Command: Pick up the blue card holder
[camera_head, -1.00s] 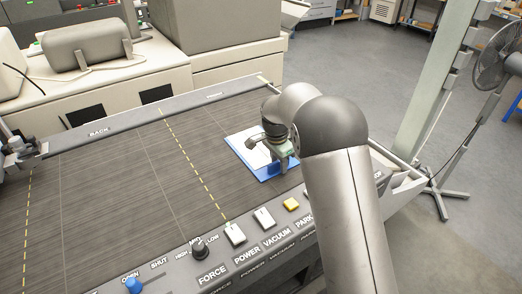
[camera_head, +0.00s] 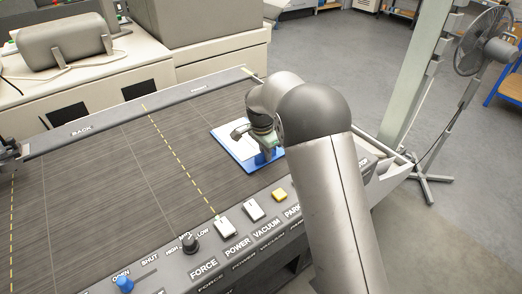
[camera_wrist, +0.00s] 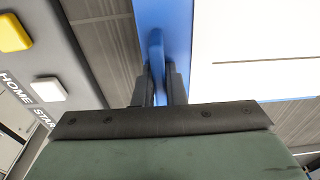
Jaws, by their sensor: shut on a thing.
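The blue card holder (camera_head: 264,160) is a flat blue base with a white card (camera_head: 236,142) on it, at the right part of the dark machine bed. My gripper (camera_head: 266,149) is above its near right side, partly hidden by my arm. In the wrist view my gripper (camera_wrist: 161,76) has its dark fingers on both sides of an upright blue tab of the holder (camera_wrist: 156,48), shut on it. The base and white card extend up and right there. I cannot tell whether the holder touches the bed.
The dark bed (camera_head: 95,185) is bare left of the holder. A control panel with a yellow button (camera_head: 279,195), white switches, a black knob (camera_head: 189,243) and a blue knob (camera_head: 124,284) runs along the front. A pale post (camera_head: 420,80) and fan (camera_head: 485,45) stand right.

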